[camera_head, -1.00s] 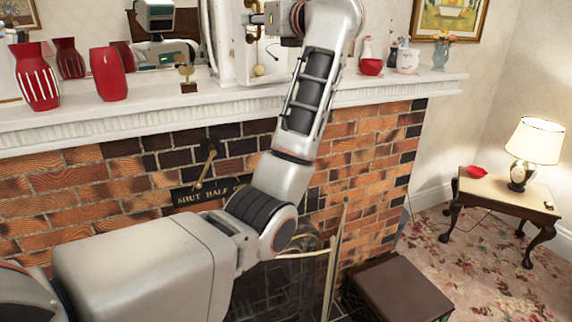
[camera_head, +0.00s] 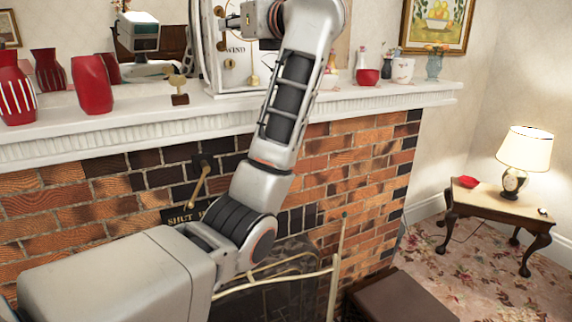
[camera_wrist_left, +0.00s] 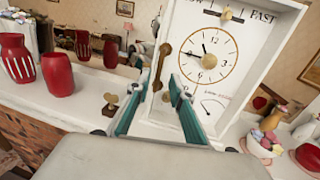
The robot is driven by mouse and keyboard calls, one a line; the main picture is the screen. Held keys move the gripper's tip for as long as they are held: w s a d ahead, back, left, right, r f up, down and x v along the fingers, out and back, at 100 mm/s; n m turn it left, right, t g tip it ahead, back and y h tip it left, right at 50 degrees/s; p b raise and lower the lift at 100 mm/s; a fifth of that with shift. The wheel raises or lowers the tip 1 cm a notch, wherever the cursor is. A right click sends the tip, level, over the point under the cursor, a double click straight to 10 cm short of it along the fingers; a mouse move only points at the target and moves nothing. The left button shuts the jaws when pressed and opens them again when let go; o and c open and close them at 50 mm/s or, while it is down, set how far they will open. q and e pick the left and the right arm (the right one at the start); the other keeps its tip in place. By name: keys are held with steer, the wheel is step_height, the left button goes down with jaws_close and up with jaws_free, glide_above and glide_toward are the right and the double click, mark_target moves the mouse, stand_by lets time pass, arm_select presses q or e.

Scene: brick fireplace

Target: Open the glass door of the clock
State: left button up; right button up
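The white clock (camera_head: 238,78) stands on the mantel, partly hidden behind my left arm in the head view. In the left wrist view, the clock (camera_wrist_left: 232,100) shows a round dial with hands and the word FAST above. A long brass fitting (camera_wrist_left: 160,66) runs along the left of its front. I cannot tell whether the glass door is open or shut. My left gripper (camera_wrist_left: 157,88) is open, its teal fingers apart and empty at the clock's lower left front. The head view also shows this gripper (camera_head: 226,30) at the clock. My right gripper is out of view.
Red vases (camera_head: 92,84) and a small brass ornament (camera_head: 179,90) stand left of the clock on the mantel (camera_head: 130,120). A mirror is behind. A lamp table (camera_head: 490,197) is far right.

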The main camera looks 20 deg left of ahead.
arm_select(q)
steer(key=s+f+m+y, duration=0.3)
steer(key=f+m+y, duration=0.35)
steer(key=f, duration=0.45)
steer(key=d+f+m+t+h, duration=0.4)
steer(key=f+m+t+h, duration=0.1)
steer(key=m, duration=0.5)
steer(key=d+f+m+t+h+p, duration=0.1)
steer(key=d+f+m+t+h, duration=0.3)
steer(key=f+m, duration=0.6)
steer(key=d+f+m+t+h, duration=0.5)
steer(key=f+m+t+h, duration=0.2)
steer(key=m+h, duration=0.2)
steer(key=shift+f+m+t+p, duration=0.3)
steer(key=shift+m+t+p, duration=0.1)
steer(key=shift+m, duration=0.15)
